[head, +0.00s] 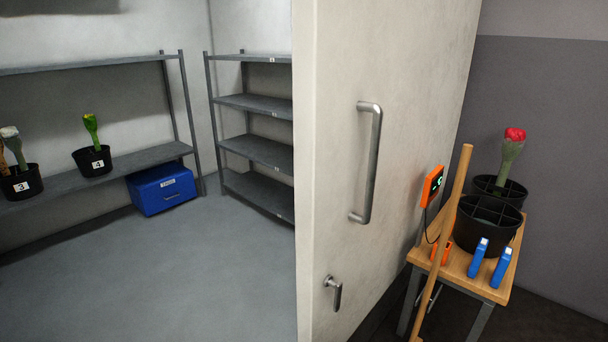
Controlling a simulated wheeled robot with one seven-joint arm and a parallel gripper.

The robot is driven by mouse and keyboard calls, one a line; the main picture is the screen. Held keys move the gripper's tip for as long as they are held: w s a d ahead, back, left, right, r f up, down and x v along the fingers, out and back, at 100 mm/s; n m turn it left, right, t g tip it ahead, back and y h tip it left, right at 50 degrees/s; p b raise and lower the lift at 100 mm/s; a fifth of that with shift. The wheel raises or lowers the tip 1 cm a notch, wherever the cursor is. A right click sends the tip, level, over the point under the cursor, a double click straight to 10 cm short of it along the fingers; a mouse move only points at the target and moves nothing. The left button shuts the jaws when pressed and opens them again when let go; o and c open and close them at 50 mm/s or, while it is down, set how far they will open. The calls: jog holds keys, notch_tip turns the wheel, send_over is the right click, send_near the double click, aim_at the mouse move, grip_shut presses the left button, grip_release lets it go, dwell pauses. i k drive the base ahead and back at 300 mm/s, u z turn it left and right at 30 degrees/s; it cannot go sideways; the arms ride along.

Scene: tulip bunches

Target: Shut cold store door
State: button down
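The cold store door (350,60) is a thick pale panel that stands open in the middle of the head view. It has a long vertical grey bar handle (375,163) and a small lever latch (334,293) lower down. To its left the cold store interior shows through the opening. My gripper is not in the head view, and nothing is seen touching the door or its handle.
A wooden table (495,290) stands right of the door, with black buckets (482,235), a red tulip bunch (513,145), blue devices and an orange device (432,186). A wooden pole (446,225) leans there. Inside are shelves (256,150), a blue box (163,187) and clear floor.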

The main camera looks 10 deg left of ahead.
aim_at(379, 86)
jog(key=k, duration=0.75)
jog(key=u, duration=1.7)
jog(key=i, duration=3)
jog(key=z, duration=1.65)
